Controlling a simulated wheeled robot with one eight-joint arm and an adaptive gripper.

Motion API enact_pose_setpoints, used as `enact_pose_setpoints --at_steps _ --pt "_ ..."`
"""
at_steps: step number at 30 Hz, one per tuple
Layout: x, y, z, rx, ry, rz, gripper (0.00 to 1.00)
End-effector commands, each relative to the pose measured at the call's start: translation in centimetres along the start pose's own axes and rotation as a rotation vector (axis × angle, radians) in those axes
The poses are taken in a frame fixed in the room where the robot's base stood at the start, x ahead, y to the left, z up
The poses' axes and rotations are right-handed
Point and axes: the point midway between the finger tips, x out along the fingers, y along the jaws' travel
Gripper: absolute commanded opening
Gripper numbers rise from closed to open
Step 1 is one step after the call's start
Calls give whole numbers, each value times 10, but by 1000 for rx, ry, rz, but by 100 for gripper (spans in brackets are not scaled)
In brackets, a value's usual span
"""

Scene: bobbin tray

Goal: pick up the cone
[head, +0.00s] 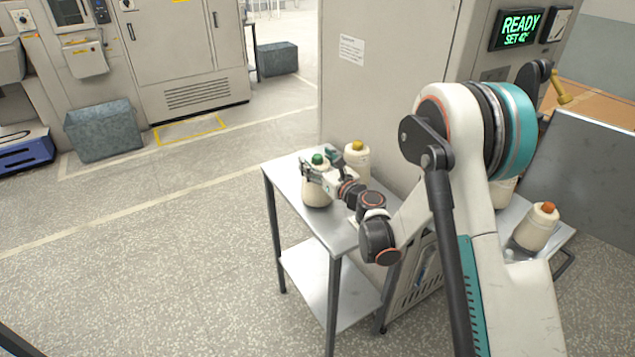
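Several cream thread cones with coloured tips are in the head view. The green-tipped cone (317,196) stands upright, seemingly on the left part of the metal table (286,173). My gripper (318,176) is at the upper part of this cone, just below its green tip, and its fingers cover part of it. I cannot tell whether the fingers touch or grip the cone. The yellow-tipped cone (357,162) stands just behind and to the right. The orange-tipped cone (536,230) is farther right, tilted in the picture. Another cone (503,192) is mostly hidden behind my arm.
A tall grey cabinet (385,90) with a green READY display (519,29) rises right behind the table. The table has a lower shelf (320,286). Grey bins (103,130) stand at the back left. The floor left of the table is clear.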

Motion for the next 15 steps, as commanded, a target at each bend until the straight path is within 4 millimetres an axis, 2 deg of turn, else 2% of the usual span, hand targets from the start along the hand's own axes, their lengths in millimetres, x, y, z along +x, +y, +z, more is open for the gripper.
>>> enact_pose_setpoints --at_steps 1,3,11,15 --pt "0 0 0 0 0 0 30" --pt "0 0 0 0 0 0 14" --pt "0 0 1 0 0 0 14" --pt "0 0 8 0 0 0 14"
